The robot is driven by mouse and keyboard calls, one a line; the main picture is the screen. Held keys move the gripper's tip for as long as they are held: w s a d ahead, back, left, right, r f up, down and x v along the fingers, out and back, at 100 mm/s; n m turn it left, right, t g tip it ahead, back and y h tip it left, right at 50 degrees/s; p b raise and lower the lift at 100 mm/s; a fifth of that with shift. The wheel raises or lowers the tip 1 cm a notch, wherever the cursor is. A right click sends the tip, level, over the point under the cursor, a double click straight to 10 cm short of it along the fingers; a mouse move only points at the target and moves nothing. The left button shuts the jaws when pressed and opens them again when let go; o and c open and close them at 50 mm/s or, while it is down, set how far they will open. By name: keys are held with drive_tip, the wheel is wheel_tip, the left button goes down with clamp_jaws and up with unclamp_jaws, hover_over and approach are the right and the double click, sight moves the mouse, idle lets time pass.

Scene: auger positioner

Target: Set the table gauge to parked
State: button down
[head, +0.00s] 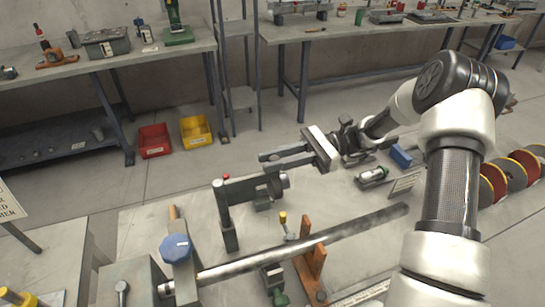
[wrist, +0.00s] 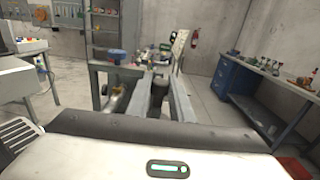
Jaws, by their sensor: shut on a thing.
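A grey post with a horizontal swing arm (head: 247,187) and a red knob on top stands on the bench; it looks like the table gauge. A dark block sits at the arm's right end. My gripper (head: 268,164) reaches in from the right, its two fingers pointing left over that end. In the wrist view the fingers (wrist: 150,82) are apart, with a dark upright piece (wrist: 158,96) between them. The piece appears to be part of the gauge, and my gripper is shut on it. The exact contact is hidden.
A long metal auger bar (head: 310,243) lies across the bench by a blue knob (head: 176,248). An orange stand (head: 312,262) and a yellow-tipped lever (head: 284,222) stand nearby. A small cylinder device (head: 373,175) lies right of the gauge. Red-edged discs (head: 510,180) are far right.

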drive_tip(key=shift+w, duration=0.1)
drive_tip(key=c, duration=1.6)
unclamp_jaws()
drive_tip(key=shift+w, duration=0.1)
drive_tip(key=b+v, duration=0.2)
drive_tip(key=v, duration=1.5)
drive_tip(key=shift+d, duration=0.2)
